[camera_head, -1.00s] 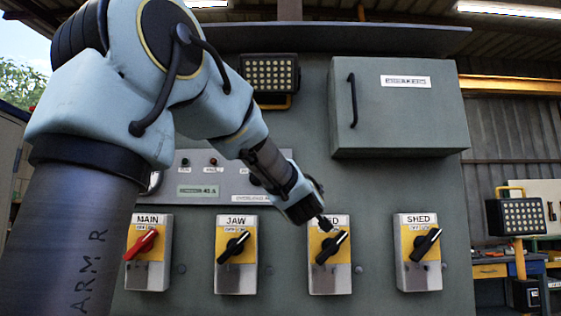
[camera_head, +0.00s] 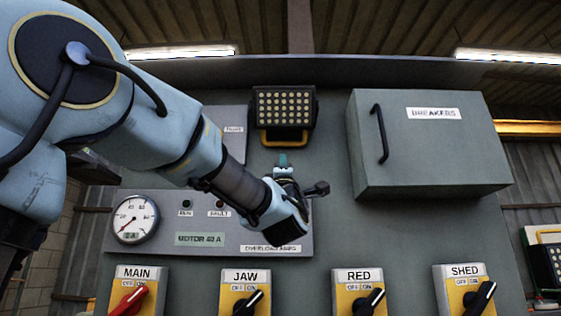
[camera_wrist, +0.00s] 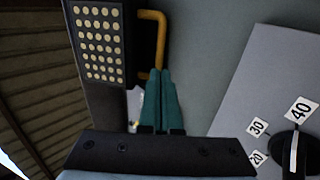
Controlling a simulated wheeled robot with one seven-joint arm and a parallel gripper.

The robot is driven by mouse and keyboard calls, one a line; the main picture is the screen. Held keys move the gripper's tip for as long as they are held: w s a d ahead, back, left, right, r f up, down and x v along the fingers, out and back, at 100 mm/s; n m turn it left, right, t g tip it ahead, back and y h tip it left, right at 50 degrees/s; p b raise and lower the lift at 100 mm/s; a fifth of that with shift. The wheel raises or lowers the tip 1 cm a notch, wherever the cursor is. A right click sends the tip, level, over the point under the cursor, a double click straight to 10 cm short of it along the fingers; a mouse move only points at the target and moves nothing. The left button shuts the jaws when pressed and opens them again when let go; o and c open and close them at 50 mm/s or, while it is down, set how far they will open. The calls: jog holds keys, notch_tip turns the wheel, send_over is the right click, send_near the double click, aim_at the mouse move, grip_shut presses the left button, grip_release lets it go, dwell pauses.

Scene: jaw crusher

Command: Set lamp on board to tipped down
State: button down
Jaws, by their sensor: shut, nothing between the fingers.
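The lamp on the board (camera_head: 284,107) is a dark block with a grid of pale LEDs. It sits high on the grey panel, its face towards the head camera. Its yellow bracket (camera_head: 300,141) shows along its lower edge. The lamp also shows at the upper left of the wrist view (camera_wrist: 100,42), with the bracket (camera_wrist: 162,38) beside it. My gripper (camera_head: 283,157) is just below the bracket in the head view. Its teal fingers (camera_wrist: 160,74) are closed together and empty, tips close to the bracket's end. I cannot tell whether they touch it.
A breakers box (camera_head: 430,142) with a black handle juts out to the right. A gauge (camera_head: 134,219) and overload plate are left of and below my gripper. MAIN, JAW, RED and SHED switches line the bottom. A canopy edge (camera_head: 340,72) runs above the lamp.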

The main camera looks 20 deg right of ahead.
aim_at(283, 145)
jog(key=p+x, duration=0.4)
jog(key=x, duration=0.4)
jog(key=shift+w+d+r+p, duration=0.1)
jog(key=shift+r+p, duration=0.15)
jog(key=shift+p, duration=0.1)
